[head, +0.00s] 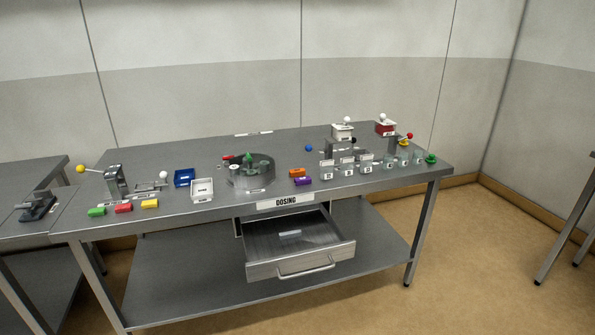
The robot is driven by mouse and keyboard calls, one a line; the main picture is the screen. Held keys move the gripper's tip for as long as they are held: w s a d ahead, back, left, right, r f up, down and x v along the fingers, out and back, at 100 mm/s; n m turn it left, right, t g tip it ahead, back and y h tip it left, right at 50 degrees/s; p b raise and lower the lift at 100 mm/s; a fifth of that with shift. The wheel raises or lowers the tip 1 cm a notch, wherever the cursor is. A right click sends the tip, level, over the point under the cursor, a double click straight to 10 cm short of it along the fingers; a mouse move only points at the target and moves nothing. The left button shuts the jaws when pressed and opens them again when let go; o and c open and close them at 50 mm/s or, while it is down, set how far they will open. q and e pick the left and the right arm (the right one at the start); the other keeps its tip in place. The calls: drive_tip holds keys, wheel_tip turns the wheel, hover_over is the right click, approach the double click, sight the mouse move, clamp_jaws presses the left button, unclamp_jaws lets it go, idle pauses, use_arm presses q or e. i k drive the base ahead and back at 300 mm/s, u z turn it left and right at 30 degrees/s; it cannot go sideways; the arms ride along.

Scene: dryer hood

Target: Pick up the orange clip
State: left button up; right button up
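A small orange block-like piece (297,173), which looks like the orange clip, lies on the metal table (240,209) near the middle of its front half. A purple piece of similar shape (303,181) lies just in front of it, very close; I cannot tell if they touch. Neither of my grippers is in the head view.
A round grey fixture (250,180) stands left of the orange piece. Small labelled clear containers (347,168) stand to its right. Blue (184,177) and white (202,189) trays are farther left. An open drawer (298,248) juts out below the table front.

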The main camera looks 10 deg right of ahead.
sight(299, 172)
drive_tip(key=u, duration=0.05)
drive_tip(key=k, duration=0.5)
drive_tip(key=z, duration=0.75)
drive_tip(key=i, duration=1.1)
drive_tip(key=u, duration=0.55)
drive_tip(key=i, duration=0.85)
drive_tip(key=u, duration=0.85)
